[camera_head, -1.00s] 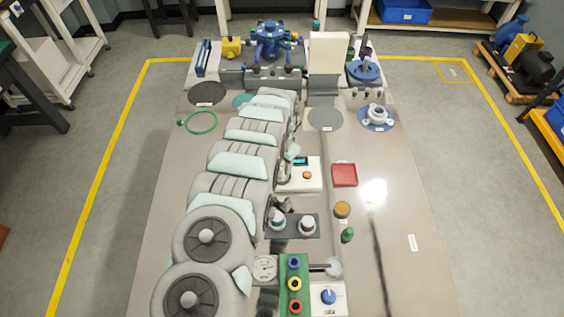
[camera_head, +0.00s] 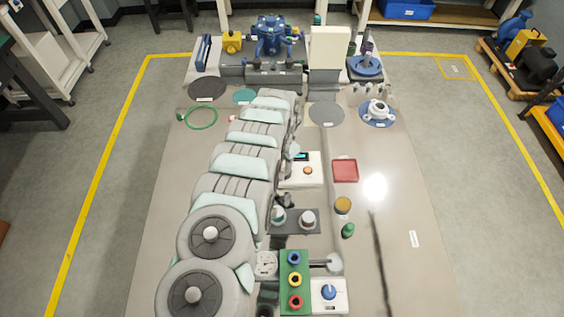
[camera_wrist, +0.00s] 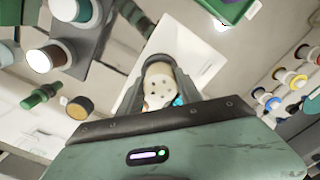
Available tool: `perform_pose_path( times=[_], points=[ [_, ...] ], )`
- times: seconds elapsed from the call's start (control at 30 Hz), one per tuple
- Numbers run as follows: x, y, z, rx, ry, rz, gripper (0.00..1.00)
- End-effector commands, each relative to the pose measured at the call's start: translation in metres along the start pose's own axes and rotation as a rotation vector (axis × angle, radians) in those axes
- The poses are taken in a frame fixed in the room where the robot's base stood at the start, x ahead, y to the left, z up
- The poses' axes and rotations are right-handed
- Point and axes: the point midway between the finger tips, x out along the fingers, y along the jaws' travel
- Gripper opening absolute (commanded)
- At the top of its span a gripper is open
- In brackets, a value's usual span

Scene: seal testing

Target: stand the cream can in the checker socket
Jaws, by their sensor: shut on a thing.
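My gripper (camera_wrist: 160,88) is shut on a cream can (camera_wrist: 158,80) in the wrist view, with one dark finger on each side of it. The can's end facing the camera shows several dark spots, and its lower part is hidden behind my gripper body. The checker is a white box (camera_wrist: 186,45) behind the can in the wrist view. In the head view the checker (camera_head: 297,181) has a small cyan screen and an orange button. My arm hides its left side there, along with the can. I cannot see the socket or whether the can touches it.
A dark rack (camera_head: 295,229) holding capped cans stands on the near side of the checker. A red tray (camera_head: 345,170), an amber-topped can (camera_head: 343,205) and a green part (camera_head: 348,230) lie to the right. The table further right is mostly clear.

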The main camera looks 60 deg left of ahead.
Motion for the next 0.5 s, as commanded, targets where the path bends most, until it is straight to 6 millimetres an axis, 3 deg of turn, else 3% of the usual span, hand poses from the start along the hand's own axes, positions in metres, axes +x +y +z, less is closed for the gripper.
perform_pose_path(
  times=[0.5],
  points=[
    [0.012,0.000,0.000,0.001,-0.001,0.000,0.00]
  ],
)
